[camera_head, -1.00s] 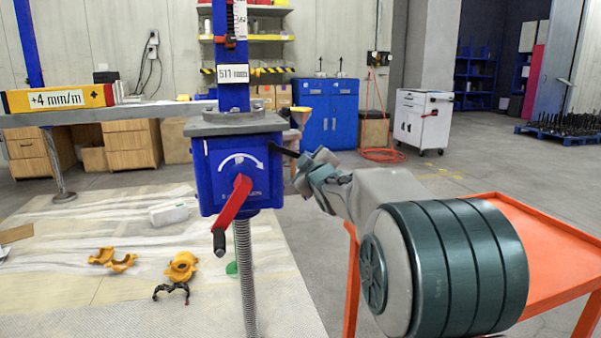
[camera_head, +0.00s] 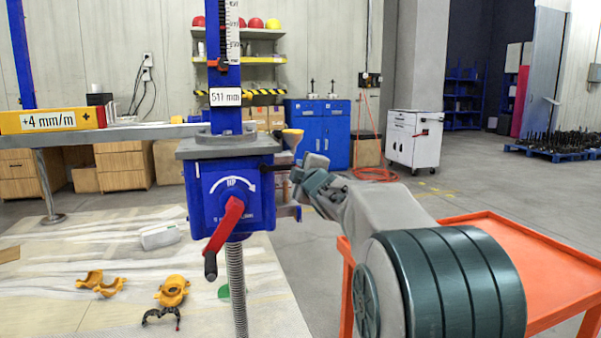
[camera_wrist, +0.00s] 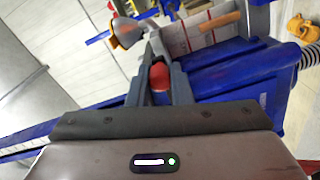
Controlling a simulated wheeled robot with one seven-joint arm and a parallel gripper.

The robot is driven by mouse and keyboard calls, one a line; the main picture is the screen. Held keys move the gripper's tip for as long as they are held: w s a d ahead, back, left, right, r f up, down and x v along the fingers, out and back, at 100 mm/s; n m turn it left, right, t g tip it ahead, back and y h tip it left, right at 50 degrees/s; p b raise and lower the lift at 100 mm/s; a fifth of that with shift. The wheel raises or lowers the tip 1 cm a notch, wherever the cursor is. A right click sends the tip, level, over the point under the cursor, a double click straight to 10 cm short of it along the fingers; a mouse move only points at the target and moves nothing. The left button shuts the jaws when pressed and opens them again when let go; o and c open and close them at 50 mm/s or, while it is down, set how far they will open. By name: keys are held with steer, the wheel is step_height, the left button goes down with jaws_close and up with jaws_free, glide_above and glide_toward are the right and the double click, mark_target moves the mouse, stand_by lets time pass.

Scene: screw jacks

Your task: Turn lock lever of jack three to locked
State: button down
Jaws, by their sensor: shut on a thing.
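The blue jack (camera_head: 205,190) stands at centre left in the head view, with a grey plate on top, a red crank (camera_head: 224,226) on its front and a "511 mm" sign above. A dark lever (camera_head: 276,167) sticks out of its right side, nearly level. My gripper (camera_head: 300,174) is at the outer end of this lever. In the wrist view my gripper (camera_wrist: 160,85) is shut on the lever's red end (camera_wrist: 159,76), which shows between the fingers. The lever's shaft is mostly hidden there. I cannot read any lock marking.
An orange cart (camera_head: 480,225) stands under my arm at right. A bench with a yellow "+4 mm/m" level (camera_head: 52,120) is behind at left. Yellow clamp parts (camera_head: 172,291) lie on the floor mat.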

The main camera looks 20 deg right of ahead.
steer(key=shift+r, duration=0.2)
steer(key=c, duration=1.3)
jaws_free()
steer(key=shift+f, duration=0.1)
steer(key=shift+s, duration=0.1)
steer(key=s+p, duration=0.2)
steer(key=s, duration=1.1)
steer(key=shift+s, duration=0.35)
steer(key=s+a+r+m+g+p, duration=0.2)
steer(key=s+m+g+p, duration=0.3)
steer(key=s+p, duration=0.3)
steer(key=s+a+r+m+g+p, duration=0.2)
steer(key=s+m+g+p, duration=0.3)
steer(key=s+p, duration=0.4)
steer(key=s+a+r+m+g+p, duration=0.3)
steer(key=s+p, duration=0.6)
steer(key=p, duration=0.7)
steer(key=shift+s+a+m+g, duration=0.15)
steer(key=shift+a+m+g, duration=0.7)
steer(key=shift+g, duration=0.25)
